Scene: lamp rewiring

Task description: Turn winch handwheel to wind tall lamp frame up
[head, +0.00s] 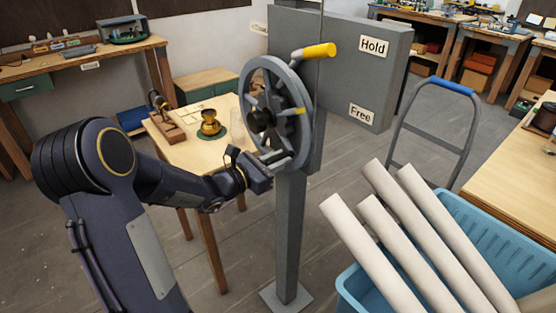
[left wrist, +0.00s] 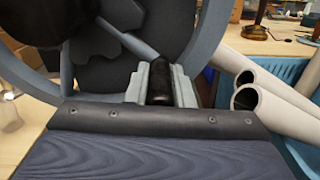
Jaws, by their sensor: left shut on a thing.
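The winch handwheel (head: 308,95) is a grey spoked wheel with a dark hub on a grey post (head: 291,235). My left gripper (head: 272,168) is at the wheel's lower rim. In the left wrist view its grey fingers (left wrist: 160,88) are shut around a short dark grip (left wrist: 159,75) on the handwheel (left wrist: 190,35). A lever with a yellow handle (head: 318,50) sticks out above the wheel, beside a grey panel (head: 340,75) labelled Hold (head: 373,46) and Free (head: 361,115). I cannot make out the tall lamp frame. My right gripper is out of view.
A wooden table (head: 187,152) with a brass piece (head: 209,123) stands behind the wheel. A blue crate (head: 480,215) holding several pale tubes (head: 440,225) is at the lower right. A grey trolley frame with a blue handle (head: 446,86) stands behind the crate.

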